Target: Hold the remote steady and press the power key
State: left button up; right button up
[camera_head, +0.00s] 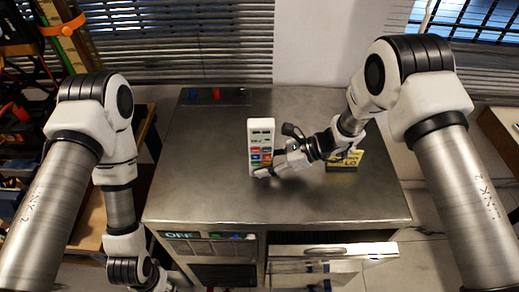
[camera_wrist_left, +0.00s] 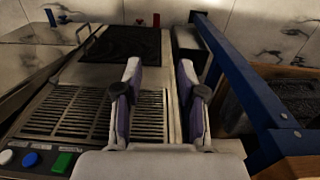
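The remote (camera_head: 261,130) is a white slab with dark and coloured keys, on the metal cabinet top in the head view. It seems to stand upright. My right gripper (camera_head: 268,168) reaches in from the right, its fingers at the remote's lower part and covering some of its keys. I cannot tell whether they grip it or only lie against it. The power key cannot be told apart at this size. My left gripper (camera_wrist_left: 163,90) shows in the left wrist view with its two fingers apart and nothing between them. It is low beside the cabinet's left side, away from the remote.
The cabinet top (camera_head: 200,195) is mostly bare. A yellow block (camera_head: 346,160) marked "LO" stands behind my right wrist. Small blue and red pieces (camera_head: 216,93) sit at the back left. A drawer (camera_head: 330,262) stands open in front. A blue bar (camera_wrist_left: 245,80) runs beside my left gripper.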

pick_arm(q)
grip_shut()
dwell(1.3)
